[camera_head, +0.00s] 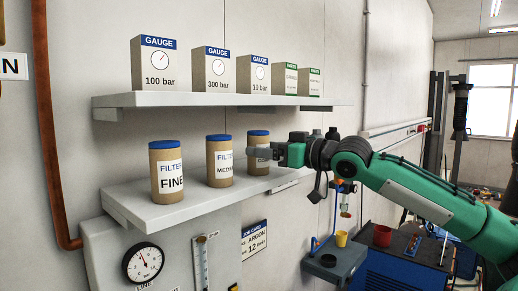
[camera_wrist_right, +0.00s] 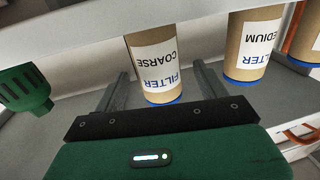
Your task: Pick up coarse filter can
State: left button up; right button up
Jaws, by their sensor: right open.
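The coarse filter can (camera_wrist_right: 152,62) is a tan cylinder with a blue lid and a white label reading FILTER COARSE. In the head view the can (camera_head: 258,157) stands at the right end of the lower shelf (camera_head: 185,209), partly hidden by my gripper. My right gripper (camera_head: 262,154) comes in from the right at the can's height. In the right wrist view its two fingers (camera_wrist_right: 162,88) are apart, one on each side of the can, near its lid end. My left gripper is not in view.
The medium filter can (camera_head: 219,161) stands just left of the coarse one, and the fine filter can (camera_head: 167,171) farther left. An upper shelf (camera_head: 220,99) with several gauge and other boxes hangs above.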

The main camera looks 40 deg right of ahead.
aim_at(256, 146)
jog(key=x, duration=0.1)
jog(key=p+x, duration=0.2)
jog(key=shift+w+r, duration=0.25)
jog(key=shift+w, duration=0.05)
jog(key=shift+w+a+f, duration=0.1)
jog(key=shift+w+f, duration=0.05)
jog(key=shift+w, duration=0.3)
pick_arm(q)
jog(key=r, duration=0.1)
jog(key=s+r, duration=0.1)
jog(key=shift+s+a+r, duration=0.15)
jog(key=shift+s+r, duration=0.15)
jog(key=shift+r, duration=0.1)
pick_arm(e)
jog(key=shift+s, duration=0.1)
jog(key=shift+c, duration=0.4)
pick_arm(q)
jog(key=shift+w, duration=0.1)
pick_arm(e)
jog(key=c, duration=1)
